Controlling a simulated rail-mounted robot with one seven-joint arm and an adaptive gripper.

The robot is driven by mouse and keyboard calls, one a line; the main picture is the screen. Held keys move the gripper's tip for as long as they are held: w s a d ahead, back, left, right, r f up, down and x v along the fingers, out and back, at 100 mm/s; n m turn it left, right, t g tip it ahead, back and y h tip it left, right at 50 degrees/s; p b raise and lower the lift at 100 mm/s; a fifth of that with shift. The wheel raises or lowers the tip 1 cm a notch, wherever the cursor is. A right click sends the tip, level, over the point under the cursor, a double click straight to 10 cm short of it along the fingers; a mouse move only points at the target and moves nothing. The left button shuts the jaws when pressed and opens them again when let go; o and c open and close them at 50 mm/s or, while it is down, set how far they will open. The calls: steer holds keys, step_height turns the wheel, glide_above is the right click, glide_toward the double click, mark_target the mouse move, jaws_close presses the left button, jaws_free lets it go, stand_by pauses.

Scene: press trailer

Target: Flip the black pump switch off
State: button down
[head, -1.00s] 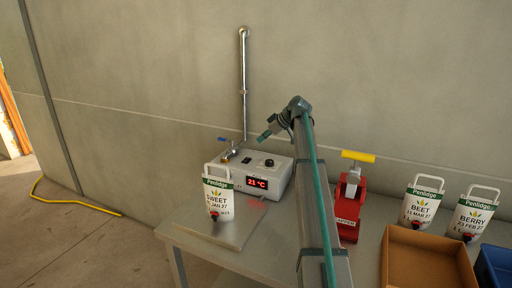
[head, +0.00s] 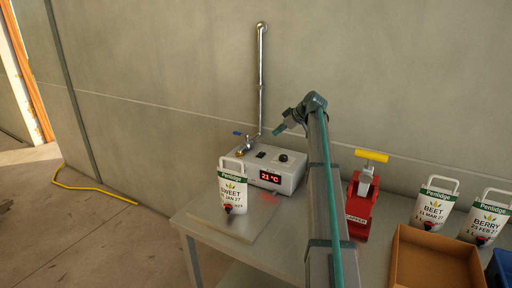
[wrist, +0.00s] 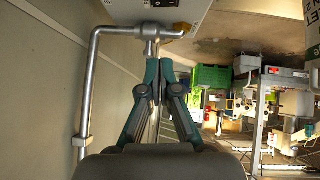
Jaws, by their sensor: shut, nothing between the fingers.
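The black pump switch (head: 261,155) is a small dark rocker on top of a white control box (head: 242,157) with a red 21 °C display. A black knob (head: 284,157) sits to its right. My gripper (head: 276,132) is shut and empty, with teal fingers, above and apart from the box. In the wrist view my gripper (wrist: 158,62) has its fingertips together, below the switch in the picture.
A tap with a blue lever (head: 238,133) and a tall metal pipe (head: 261,80) stand behind the box. A white pouch (head: 232,187) stands in front. A red capper (head: 360,205) with a yellow handle, a cardboard box (head: 435,262) and two pouches are to the right.

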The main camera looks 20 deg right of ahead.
steer(key=shift+d+f, duration=0.1)
steer(key=p, duration=0.3)
glide_above(261, 154)
steer(key=s+d, duration=0.1)
step_height(261, 154, down, 6)
steer(key=shift+s+d+f, duration=0.1)
steer(key=shift+f, duration=0.1)
steer(key=f, duration=0.1)
steer(key=f+p, duration=0.1)
steer(key=f, duration=0.1)
steer(key=shift+w+f+p, duration=0.1)
steer(key=shift+w+p, duration=0.15)
steer(key=shift+p, duration=0.05)
steer(key=shift+d+f, duration=0.1)
steer(key=shift+f, duration=0.6)
